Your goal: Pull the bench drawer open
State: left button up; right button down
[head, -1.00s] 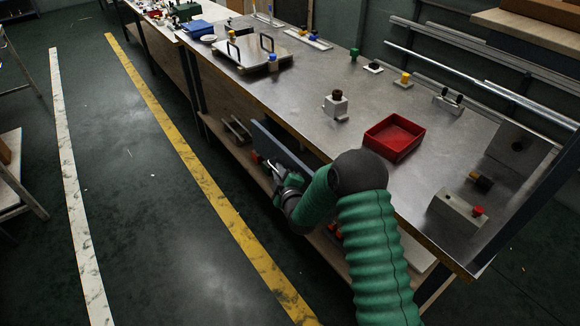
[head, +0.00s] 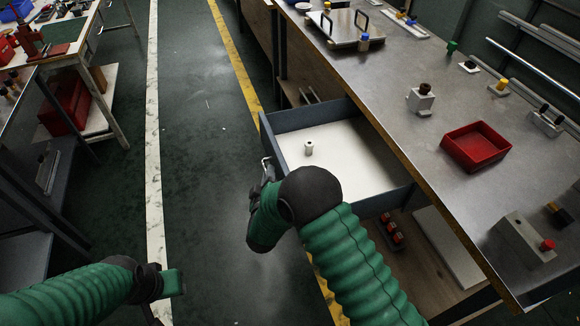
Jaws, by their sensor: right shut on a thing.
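The bench drawer (head: 309,119) stands pulled out from under the metal-topped bench (head: 393,75), on its aisle side. It has grey-blue walls and a white bottom, and a small white cylinder (head: 309,148) with a dark hole stands inside. My right gripper (head: 266,166) is at the drawer's front, shut on its handle; my own wrist hides part of the jaws.
A red tray (head: 475,147) and several small fixtures stand on the bench top. A lower shelf (head: 430,268) under the drawer holds red-topped items. A second bench with a red bin (head: 66,105) stands at left. The aisle floor between is clear.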

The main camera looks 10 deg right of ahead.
jog(key=shift+s+a+r, duration=0.1)
jog(key=shift+a, duration=1.05)
jog(key=shift+a+r, duration=0.1)
jog(key=shift+a, duration=1.05)
jog(key=c, duration=1.8)
grip_release()
jog(key=shift+o, duration=0.2)
jog(key=shift+f, duration=0.1)
